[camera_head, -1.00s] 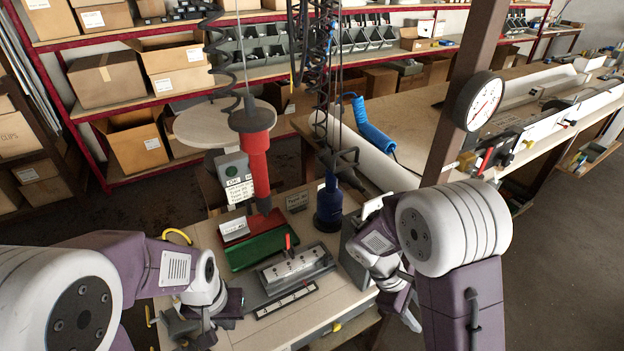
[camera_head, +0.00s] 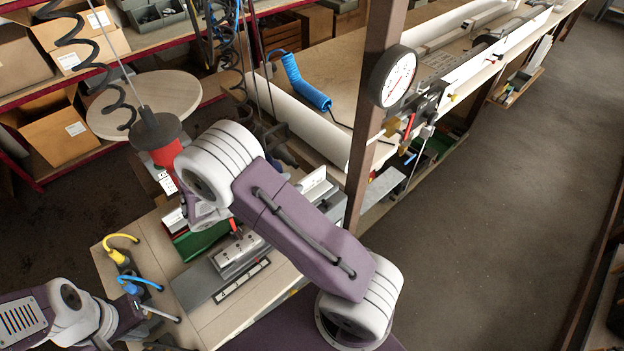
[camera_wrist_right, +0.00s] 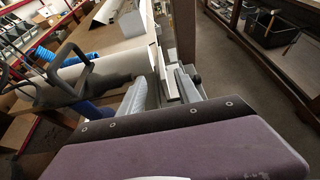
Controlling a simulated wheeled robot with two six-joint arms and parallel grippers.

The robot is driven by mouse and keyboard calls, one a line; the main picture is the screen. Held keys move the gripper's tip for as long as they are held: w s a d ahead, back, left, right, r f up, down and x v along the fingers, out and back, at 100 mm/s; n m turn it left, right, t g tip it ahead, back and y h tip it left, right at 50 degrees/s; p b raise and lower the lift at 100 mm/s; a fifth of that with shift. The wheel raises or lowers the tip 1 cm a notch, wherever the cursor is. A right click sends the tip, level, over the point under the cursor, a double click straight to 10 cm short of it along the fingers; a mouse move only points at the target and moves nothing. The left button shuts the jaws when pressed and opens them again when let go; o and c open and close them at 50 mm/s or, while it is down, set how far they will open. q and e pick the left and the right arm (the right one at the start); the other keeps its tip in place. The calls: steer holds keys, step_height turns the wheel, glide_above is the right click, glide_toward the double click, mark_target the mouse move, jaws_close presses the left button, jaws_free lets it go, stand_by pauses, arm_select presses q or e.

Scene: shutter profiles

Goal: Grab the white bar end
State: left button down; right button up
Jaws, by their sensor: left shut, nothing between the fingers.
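A long white bar (camera_head: 487,58) lies along the far bench in the head view. Its near end is close to the gauge and the post, among dark clamp parts. My left gripper (camera_head: 163,338) is low at the left, partly cut off by the bottom edge, shut and empty, far from the bar. My right arm crosses the middle of the head view, and its gripper is hidden behind the arm links there. In the right wrist view a purple body of mine fills the bottom.
A brown post with a round gauge (camera_head: 393,76) stands between the worktable (camera_head: 215,325) and the long bench. A red hanging tool (camera_head: 165,152) is beside my right arm. A white roll (camera_head: 305,125) and blue hose (camera_head: 305,84) lie behind. The floor at right is clear.

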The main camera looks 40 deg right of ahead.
mark_target(311, 175)
steer(key=shift+d, duration=0.45)
steer(key=shift+p+x, duration=0.75)
steer(key=shift+x, duration=0.3)
steer(key=shift+w+d+f, duration=0.1)
steer(key=shift+d+f, duration=0.2)
steer(key=shift+d, duration=0.1)
steer(key=d+p, duration=0.2)
steer(key=shift+d, duration=0.3)
steer(key=shift+f+p+x, duration=0.25)
steer(key=shift+p+x, duration=0.15)
steer(key=shift+x, duration=0.75)
steer(key=shift+d+f, duration=0.1)
steer(key=shift+f, duration=0.1)
jaws_close()
